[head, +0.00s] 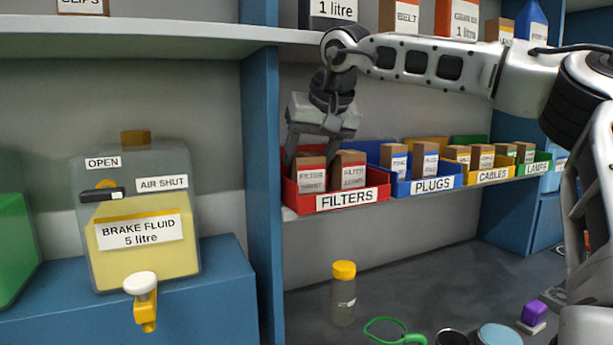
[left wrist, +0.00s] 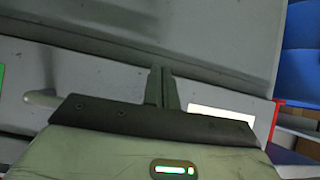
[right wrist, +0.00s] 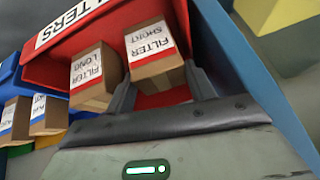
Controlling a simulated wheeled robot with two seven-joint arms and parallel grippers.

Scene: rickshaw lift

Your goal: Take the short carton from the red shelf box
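The red shelf box (head: 345,201), labelled FILTERS, stands on the shelf and holds two brown cartons. The short carton (head: 311,178) is the left one in the head view; the long carton (head: 348,172) is beside it on the right. In the right wrist view the labels FILTER SHORT (right wrist: 153,52) and FILTER LONG (right wrist: 92,76) appear upside down. My right gripper (head: 311,158) points down over the box, open, with its fingers on either side of the short carton. I cannot tell whether they touch it. My left gripper (left wrist: 162,72) is shut and empty, outside the head view.
A blue upright (head: 260,170) stands close left of the red box. A blue PLUGS box (head: 400,189) and a yellow CABLES box (head: 490,177) stand to its right. A shelf (head: 150,36) runs above. A bottle (head: 343,295) and other items stand on the worktop below.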

